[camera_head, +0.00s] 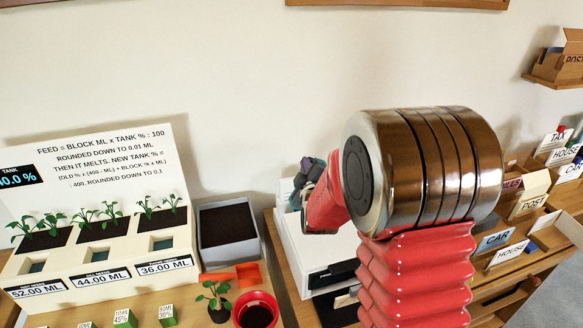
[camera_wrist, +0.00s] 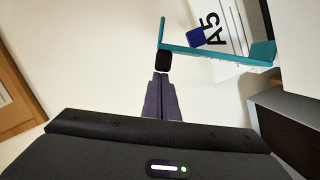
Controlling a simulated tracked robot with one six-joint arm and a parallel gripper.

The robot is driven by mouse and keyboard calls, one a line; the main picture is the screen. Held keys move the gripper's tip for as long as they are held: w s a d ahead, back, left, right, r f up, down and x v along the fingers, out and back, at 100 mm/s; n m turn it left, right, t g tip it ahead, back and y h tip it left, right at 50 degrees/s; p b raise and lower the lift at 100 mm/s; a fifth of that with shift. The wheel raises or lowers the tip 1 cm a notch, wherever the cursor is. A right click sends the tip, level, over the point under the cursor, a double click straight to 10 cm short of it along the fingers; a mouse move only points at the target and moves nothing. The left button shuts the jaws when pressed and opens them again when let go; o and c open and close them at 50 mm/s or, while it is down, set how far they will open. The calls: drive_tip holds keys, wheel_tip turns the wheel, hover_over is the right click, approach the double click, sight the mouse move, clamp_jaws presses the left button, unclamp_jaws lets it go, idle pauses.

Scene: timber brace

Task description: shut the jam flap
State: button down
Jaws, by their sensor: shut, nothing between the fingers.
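A teal bar with a black knob (camera_wrist: 162,61) and a blue block (camera_wrist: 196,37) shows in the wrist view (camera_wrist: 225,57); it may be the jam flap, but I cannot tell for sure. A white surface marked A5 (camera_wrist: 232,28) lies behind it. My gripper (camera_wrist: 162,78) is shut and empty, its purple-grey fingertips close to the black knob; I cannot tell whether they touch. In the head view my gripper (camera_head: 308,180) is partly hidden by my arm, above a white machine (camera_head: 300,245) with a dark slot. No flap can be made out there.
Left stand a white feed panel (camera_head: 95,160) with seedlings, a soil tray (camera_head: 227,225) and a red pot (camera_head: 256,310). Right are sorting boxes labelled CAR and HOUSE (camera_head: 508,255).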

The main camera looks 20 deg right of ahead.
drive_tip(key=d+f+m+g+y, duration=0.1)
drive_tip(key=d+f+m+y, duration=0.1)
drive_tip(key=d+f+m, duration=0.5)
drive_tip(key=shift+d+f+m+y, duration=0.3)
drive_tip(key=shift+d+f, duration=1.35)
drive_tip(key=shift+d, duration=1.2)
drive_tip(key=shift+r, duration=0.15)
